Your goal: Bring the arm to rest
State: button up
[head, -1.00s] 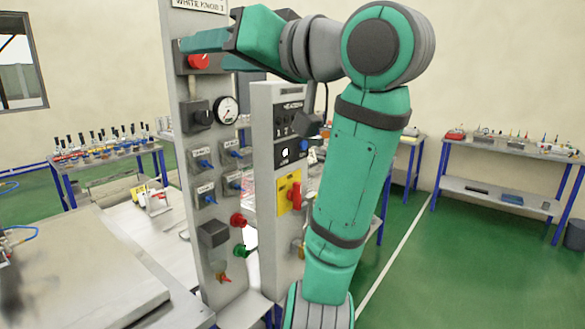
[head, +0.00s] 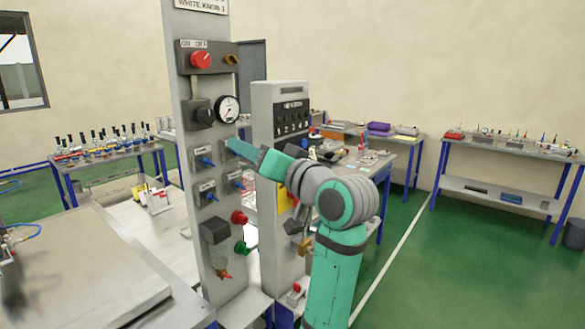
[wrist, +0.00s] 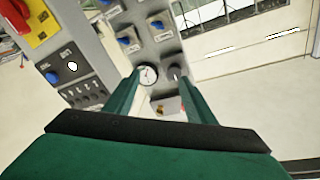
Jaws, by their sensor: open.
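My green arm stands at the right of the control panels in the head view, bent low, with its end pointing left toward the tall grey panel (head: 190,140). My gripper (head: 245,150) is in front of that panel's right edge, below the round gauge (head: 227,109). In the wrist view my gripper (wrist: 158,85) shows two green fingers spread apart with nothing between them. The gauge (wrist: 147,74) shows beyond the fingertips. Whether the fingers touch the panel cannot be told.
The tall panel carries a red knob (head: 201,60), several blue valves and a red fitting (head: 239,218). A shorter grey panel (head: 280,94) stands behind my arm. A grey bench (head: 75,270) is at left. Green floor (head: 440,260) lies open at right.

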jog(key=w+d+f+m+t+h, duration=0.1)
jog(key=d+f+m+h, duration=0.1)
jog(key=f, duration=1)
jog(key=w+d+f+m+t+h, duration=0.1)
jog(key=w+f+m+h, duration=0.1)
jog(key=f, duration=1)
jog(key=s+d+f+m+h, duration=0.15)
jog(key=s+f, duration=0.25)
jog(key=f, duration=0.4)
jog(key=s+d+f+h, duration=0.15)
jog(key=s+f, duration=0.25)
jog(key=f, duration=0.4)
jog(key=s+d+f+m+h, duration=0.1)
jog(key=s+f+h, duration=0.1)
jog(key=s+f, duration=0.45)
jog(key=s+d+f+n+h, duration=0.1)
jog(key=s+f+h, duration=0.1)
jog(key=s+f, duration=0.6)
jog(key=s+d+f+h, duration=0.1)
jog(key=s+f, duration=0.4)
jog(key=s, duration=0.6)
jog(key=s+r+n, duration=0.1)
jog(key=s, duration=0.9)
jog(key=s+r+n, duration=0.2)
jog(key=s, duration=0.8)
jog(key=shift+a+r+g, duration=0.25)
jog(key=shift+g, duration=0.15)
